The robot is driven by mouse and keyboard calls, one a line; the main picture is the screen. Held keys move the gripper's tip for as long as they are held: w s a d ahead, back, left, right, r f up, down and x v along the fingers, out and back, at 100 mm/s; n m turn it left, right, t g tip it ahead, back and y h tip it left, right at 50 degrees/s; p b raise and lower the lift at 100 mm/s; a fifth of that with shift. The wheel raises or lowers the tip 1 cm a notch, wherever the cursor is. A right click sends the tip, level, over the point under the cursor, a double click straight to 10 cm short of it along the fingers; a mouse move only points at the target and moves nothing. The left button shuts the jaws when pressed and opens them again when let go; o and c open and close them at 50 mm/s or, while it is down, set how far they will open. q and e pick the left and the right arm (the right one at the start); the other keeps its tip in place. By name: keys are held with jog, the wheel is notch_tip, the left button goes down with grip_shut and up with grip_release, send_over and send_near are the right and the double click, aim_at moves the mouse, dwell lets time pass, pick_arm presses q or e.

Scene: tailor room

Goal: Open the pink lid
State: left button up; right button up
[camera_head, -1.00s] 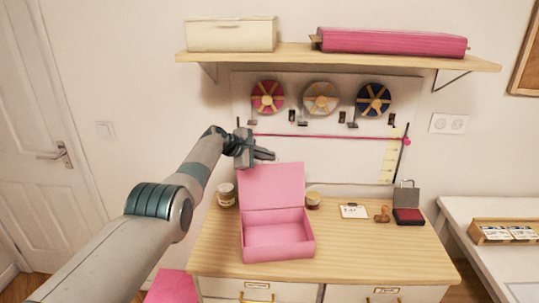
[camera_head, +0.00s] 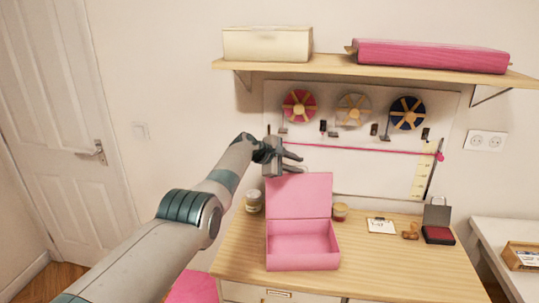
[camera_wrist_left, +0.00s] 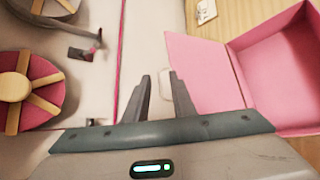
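The pink box (camera_head: 302,262) stands on the wooden table, and its inside shows empty. Its pink lid (camera_head: 299,196) stands raised, roughly upright, at the back edge of the box. My left gripper (camera_head: 297,162) is just above and behind the top of the lid. In the left wrist view the two fingers (camera_wrist_left: 161,95) are apart with nothing held between them, and the lid (camera_wrist_left: 205,72) is to their right, beside the right finger. My right gripper is in no view.
Jars (camera_head: 254,201) and (camera_head: 340,211) flank the lid. A card (camera_head: 381,226), a stamp (camera_head: 411,231) and an open ink pad case (camera_head: 438,234) lie to the right. A shelf (camera_head: 370,74) and ribbon spools (camera_head: 353,110) are on the wall behind.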

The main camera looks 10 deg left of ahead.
pick_arm(q)
jog(key=v, duration=1.7)
jog(key=shift+b, duration=0.45)
jog(key=shift+r, duration=0.1)
